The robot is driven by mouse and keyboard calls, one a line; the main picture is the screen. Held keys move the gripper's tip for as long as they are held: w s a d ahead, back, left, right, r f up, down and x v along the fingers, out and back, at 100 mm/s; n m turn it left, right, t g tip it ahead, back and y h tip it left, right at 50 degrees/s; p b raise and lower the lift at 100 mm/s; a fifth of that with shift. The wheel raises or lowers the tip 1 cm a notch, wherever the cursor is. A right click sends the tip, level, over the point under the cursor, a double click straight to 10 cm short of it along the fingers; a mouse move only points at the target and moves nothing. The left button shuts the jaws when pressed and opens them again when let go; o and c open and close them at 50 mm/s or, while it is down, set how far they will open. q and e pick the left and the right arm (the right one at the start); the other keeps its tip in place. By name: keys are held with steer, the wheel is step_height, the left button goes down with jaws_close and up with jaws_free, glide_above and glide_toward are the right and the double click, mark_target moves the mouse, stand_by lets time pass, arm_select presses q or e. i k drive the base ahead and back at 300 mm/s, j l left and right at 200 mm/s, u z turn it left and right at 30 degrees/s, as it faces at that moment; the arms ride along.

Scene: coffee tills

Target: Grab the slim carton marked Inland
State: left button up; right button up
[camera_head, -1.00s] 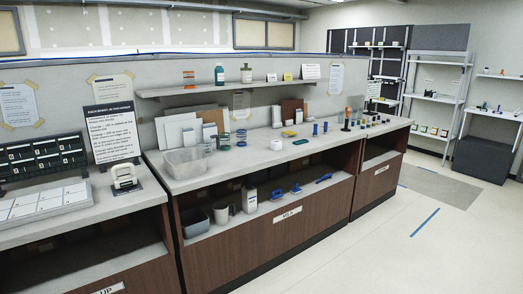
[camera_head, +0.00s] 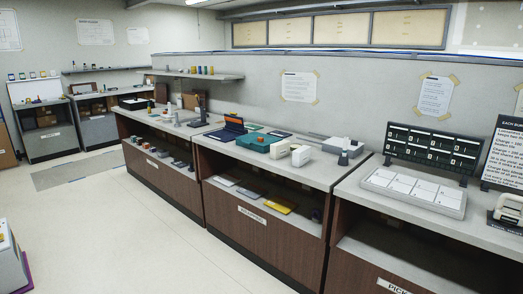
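No carton that I can read as Inland shows in this head view, and the small labels are too small to read. Neither of my grippers is in view. The counters (camera_head: 340,172) run from the right front to the back left, with open lower shelves holding small items.
A dark button board (camera_head: 433,148) and a white-celled tray (camera_head: 413,190) are on the near right counter. A teal case (camera_head: 258,143) and two white devices (camera_head: 300,156) sit on the middle counter. A grey mat (camera_head: 80,170) lies on the floor. Open floor (camera_head: 130,235) spans the left.

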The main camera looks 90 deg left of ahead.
mark_target(279, 149)
steer(key=u, duration=2.65)
steer(key=i+j, duration=0.4)
steer(key=i, duration=0.2)
steer(key=i+j, duration=0.9)
steer(key=i, duration=0.25)
steer(key=l+z, duration=0.05)
